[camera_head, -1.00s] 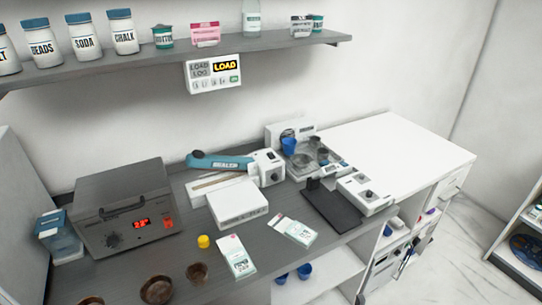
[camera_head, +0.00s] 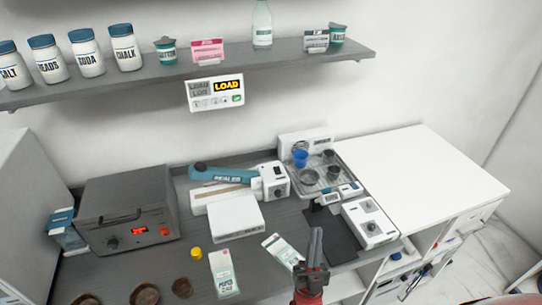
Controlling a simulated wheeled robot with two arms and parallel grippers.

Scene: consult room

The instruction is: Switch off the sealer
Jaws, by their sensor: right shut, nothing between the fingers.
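The sealer (camera_head: 225,174) stands at the back of the grey counter, with a teal arm lying along a white body. Its white end box (camera_head: 272,180) carries a dark round knob or switch (camera_head: 278,193) on the front face; its setting is too small to read. My right gripper (camera_head: 317,232), dark with a red wrist, reaches up from the bottom edge, in front and to the right of the sealer. It is shut, empty and apart from the sealer. My left gripper is not in view.
A white box (camera_head: 237,220) stands just in front of the sealer. A grey oven with a red display (camera_head: 125,214) is at left. A clear tray with cups (camera_head: 325,160) and a white knobbed device (camera_head: 370,224) are at right. Packets (camera_head: 223,272) and brown bowls (camera_head: 145,294) lie in front.

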